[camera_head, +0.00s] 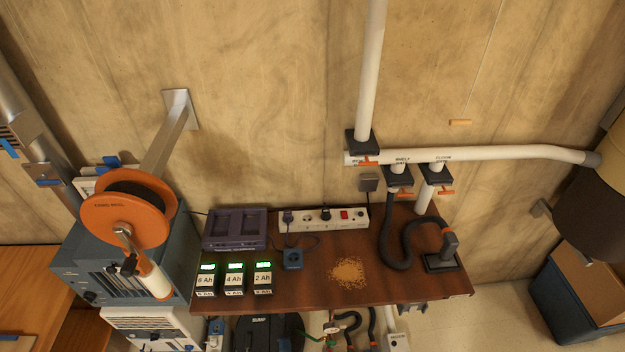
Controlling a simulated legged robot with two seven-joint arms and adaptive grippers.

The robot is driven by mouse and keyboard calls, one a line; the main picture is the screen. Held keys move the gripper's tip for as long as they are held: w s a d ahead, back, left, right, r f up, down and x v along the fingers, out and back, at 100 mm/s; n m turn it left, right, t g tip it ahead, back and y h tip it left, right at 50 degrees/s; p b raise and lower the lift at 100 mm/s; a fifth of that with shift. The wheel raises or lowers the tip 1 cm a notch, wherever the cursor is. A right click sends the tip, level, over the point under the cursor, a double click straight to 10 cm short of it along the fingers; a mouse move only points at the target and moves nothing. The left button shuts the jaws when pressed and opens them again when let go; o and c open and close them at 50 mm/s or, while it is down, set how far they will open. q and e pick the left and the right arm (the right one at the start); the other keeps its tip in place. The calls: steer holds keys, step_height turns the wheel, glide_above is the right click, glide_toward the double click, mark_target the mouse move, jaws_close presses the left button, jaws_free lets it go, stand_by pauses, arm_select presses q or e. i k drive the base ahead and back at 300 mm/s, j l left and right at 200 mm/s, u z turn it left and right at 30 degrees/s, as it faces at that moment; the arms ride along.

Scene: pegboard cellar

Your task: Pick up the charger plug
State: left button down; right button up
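A small blue plug-like block (292,259) lies on the brown tabletop (320,285), just below the power strip, with a thin dark cord curling beside it. It may be the charger plug; I cannot tell for sure. The white power strip (355,218) lies along the back of the table with a red switch. A dark plug (288,217) is at its left end and a black one (325,213) is further right. A dark purple charger dock (235,230) stands left of the strip. Neither of my grippers shows.
Battery packs with green displays (234,279) stand at the table's front left. A sawdust pile (348,272) lies right of centre. A black hose (393,262) runs to a nozzle (448,247) at the right. An orange cord reel (124,210) juts out at the left.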

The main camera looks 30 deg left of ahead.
mark_target(288, 217)
steer(key=u, duration=1.2)
